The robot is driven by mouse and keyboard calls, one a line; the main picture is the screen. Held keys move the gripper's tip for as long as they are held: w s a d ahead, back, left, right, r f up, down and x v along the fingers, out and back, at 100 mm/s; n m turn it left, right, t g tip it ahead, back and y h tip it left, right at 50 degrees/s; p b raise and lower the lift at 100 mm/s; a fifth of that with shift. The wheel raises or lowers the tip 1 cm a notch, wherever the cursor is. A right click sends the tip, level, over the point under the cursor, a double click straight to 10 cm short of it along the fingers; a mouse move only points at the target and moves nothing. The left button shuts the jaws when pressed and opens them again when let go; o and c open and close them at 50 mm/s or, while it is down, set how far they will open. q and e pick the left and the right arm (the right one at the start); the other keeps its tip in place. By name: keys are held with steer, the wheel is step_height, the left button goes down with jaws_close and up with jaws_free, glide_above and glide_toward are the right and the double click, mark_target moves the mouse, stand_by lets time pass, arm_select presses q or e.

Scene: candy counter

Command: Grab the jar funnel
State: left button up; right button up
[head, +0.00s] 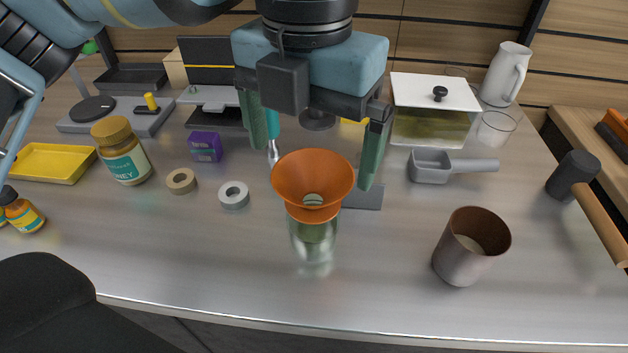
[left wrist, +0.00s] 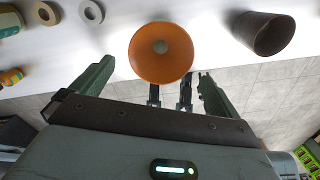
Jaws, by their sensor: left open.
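The orange jar funnel (head: 313,180) sits in the mouth of a clear glass jar (head: 314,241) near the front middle of the counter. The funnel also shows from above in the left wrist view (left wrist: 160,52). My left gripper (head: 316,164) is open and empty, with its green fingers pointing down. In the head view its fingertips appear to either side of the funnel's upper part. In the left wrist view the funnel lies beyond the fingertips, with no contact visible. My right gripper is not in view.
A brown cup (head: 470,246) stands to the right and a grey scoop (head: 452,165) behind it. Two rings, a grey one (head: 234,195) and a tan one (head: 181,181), lie to the left, near a gold-lidded jar (head: 122,151). The counter's front strip is clear.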

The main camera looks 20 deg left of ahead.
mark_target(313, 175)
arm_select(q)
steer(key=shift+w+f, duration=0.2)
steer(key=shift+f, duration=1.4)
steer(key=shift+w+f, duration=0.2)
steer(key=shift+f, duration=1.35)
steer(key=c, duration=0.9)
